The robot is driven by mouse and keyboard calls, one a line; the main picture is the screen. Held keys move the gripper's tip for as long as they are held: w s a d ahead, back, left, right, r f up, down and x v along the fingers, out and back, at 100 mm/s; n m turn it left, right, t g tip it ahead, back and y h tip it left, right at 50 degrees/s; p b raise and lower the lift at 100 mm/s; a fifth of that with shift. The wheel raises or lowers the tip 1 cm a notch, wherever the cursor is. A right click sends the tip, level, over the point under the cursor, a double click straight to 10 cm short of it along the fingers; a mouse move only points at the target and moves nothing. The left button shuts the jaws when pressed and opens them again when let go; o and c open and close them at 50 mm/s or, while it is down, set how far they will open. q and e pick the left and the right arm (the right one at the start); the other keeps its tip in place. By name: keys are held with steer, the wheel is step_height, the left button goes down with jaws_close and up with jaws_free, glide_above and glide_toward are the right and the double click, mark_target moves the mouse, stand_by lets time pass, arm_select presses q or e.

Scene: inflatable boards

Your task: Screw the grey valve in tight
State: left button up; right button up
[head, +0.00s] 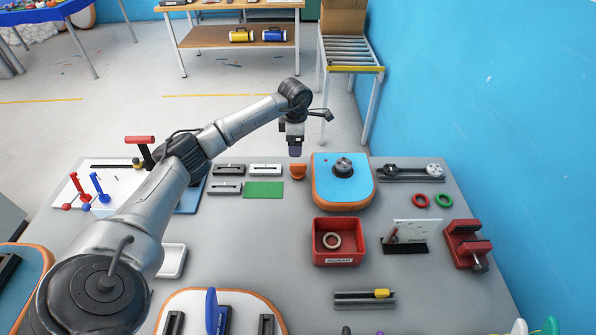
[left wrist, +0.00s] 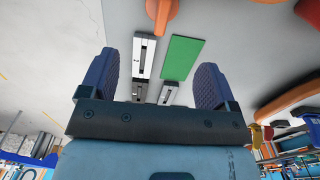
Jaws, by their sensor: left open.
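The grey valve (head: 343,167) is a dark grey, round fitting on the blue board with an orange rim (head: 343,194), at the back right of the table. It looks upright on the board; how deep it is seated cannot be told. My left gripper (head: 295,151) hangs in the air to the left of the valve, apart from it, pointing down. In the left wrist view its two blue fingers (left wrist: 154,80) are spread with nothing held between them. The valve is not clearly seen in the left wrist view. My right gripper is not in view.
An orange piece (head: 298,172) stands just left of the board, beside a green plate (head: 263,188) and several slotted blocks. A red bin (head: 338,256) holding a ring stands in front. A red vise (head: 467,247) sits at the right. Grey tabletop is clear left of the bin.

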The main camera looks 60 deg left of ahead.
mark_target(297, 164)
arm_select(q)
step_height(297, 164, down, 8)
steer(key=shift+r+b, duration=0.25)
steer(key=shift+b, duration=0.2)
steer(key=shift+w+d+f+b, duration=0.15)
steer(key=shift+f+b, duration=0.3)
steer(key=shift+f, duration=2.2)
steer(key=shift+c, duration=0.2)
steer(key=c, duration=0.9)
